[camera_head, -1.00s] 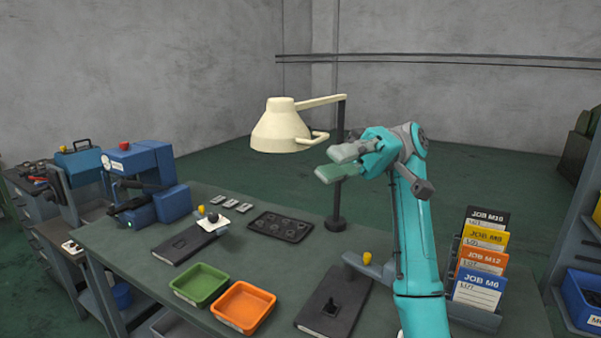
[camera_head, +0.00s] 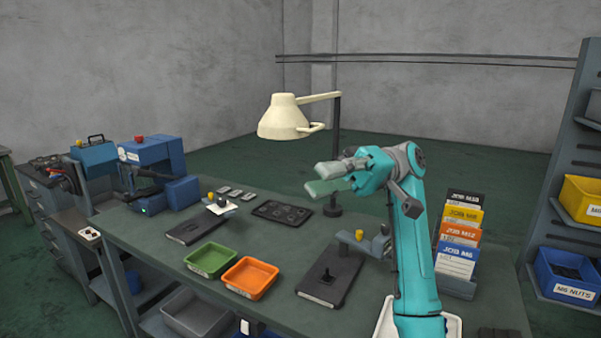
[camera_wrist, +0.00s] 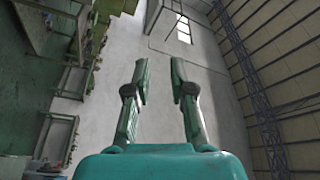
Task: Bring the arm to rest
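My arm (camera_head: 411,250) stands upright over the right part of the workbench (camera_head: 320,255) and bends to the left at its top. That view looks out at the walls and roof of the hall, with no bench object close to the fingers.
A cream lamp (camera_head: 284,118) hangs left of my gripper. A green tray (camera_head: 211,260) and an orange tray (camera_head: 250,278) sit on the bench. A card rack (camera_head: 456,283) stands close right of my arm. A shelf with a blue bin (camera_head: 570,278) is at the right.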

